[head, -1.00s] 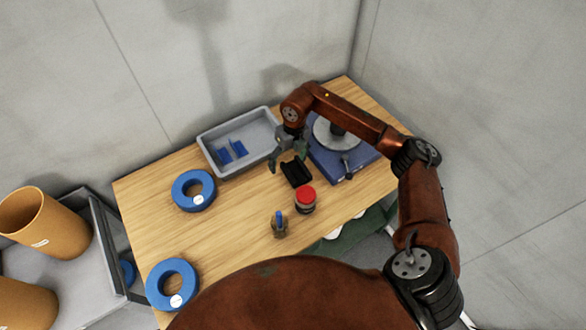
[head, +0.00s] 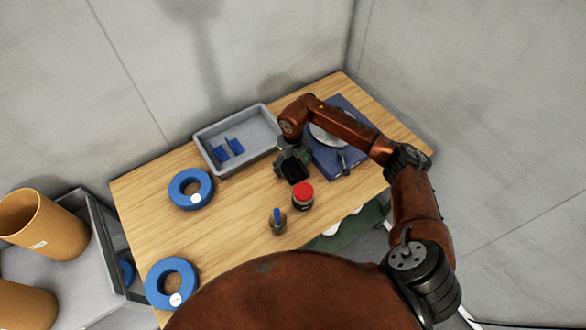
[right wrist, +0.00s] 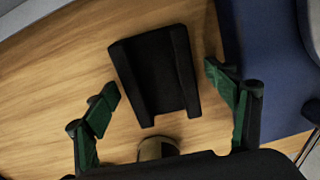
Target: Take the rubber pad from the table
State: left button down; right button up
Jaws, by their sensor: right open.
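The rubber pad (head: 295,173) is a small black block on the wooden table, just left of the blue machine. In the right wrist view the pad (right wrist: 157,73) shows as a black piece with a raised rim along each long side, slightly tilted in the picture. My right gripper (head: 292,163) is over the pad in the head view and partly covers it. In the right wrist view its green fingers (right wrist: 160,82) are spread open, one on each side of the pad's near part, with gaps between. My left gripper is not in view.
A jar with a red lid (head: 302,194) and a small bottle with a blue top (head: 277,219) stand close in front. A grey tray (head: 208,133) lies behind left; the blue machine (head: 335,160) is at right. Blue rings (head: 176,205) lie at left, where the table (head: 225,215) is partly clear.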

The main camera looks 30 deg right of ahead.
jog(key=shift+c, duration=0.3)
jog(key=c, duration=1.3)
jog(key=shift+r, duration=0.2)
